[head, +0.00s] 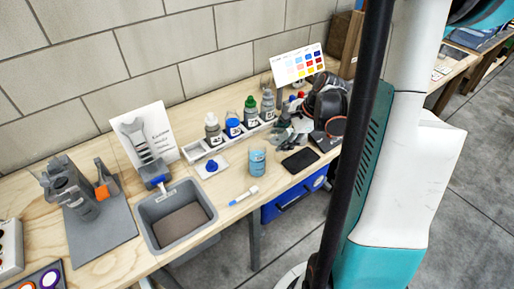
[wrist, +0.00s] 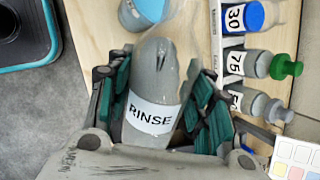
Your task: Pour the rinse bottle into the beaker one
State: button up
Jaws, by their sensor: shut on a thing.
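My gripper (wrist: 165,90) is shut around the grey rinse bottle (wrist: 150,142), whose white label reads RINSE. In the wrist view the bottle's narrowing end points towards the beaker at the top edge. In the head view my dark gripper (head: 303,122) is at the right part of the bench, and the bottle is hard to make out there. The beaker (head: 257,163) stands upright on the bench with light blue contents and a label. It also shows cut off in the wrist view (wrist: 138,14). The bottle and beaker look apart. I see no stream of liquid.
A white rack (head: 197,151) holds several capped bottles behind the beaker. A black phone-like slab (head: 299,160) lies right of it, a marker (head: 244,196) in front. A grey basin (head: 150,236) and a colour card (head: 298,66) are also on the bench.

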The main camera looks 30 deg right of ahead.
jog(key=shift+h, duration=0.3)
dwell(0.5)
jog(key=shift+w+a+r+g+h+p, duration=0.1)
jog(key=shift+a+r+g+h+p, duration=0.1)
jog(key=shift+r+h+p, duration=0.35)
jog(key=shift+a+r+g+h+p, duration=0.15)
jog(key=shift+r+h+p, duration=0.1)
jog(key=shift+r+p, duration=0.55)
dwell(1.2)
jog(key=shift+f+n+h, duration=0.2)
jog(key=shift+n+h, duration=0.2)
jog(key=shift+h, duration=0.2)
dwell(1.3)
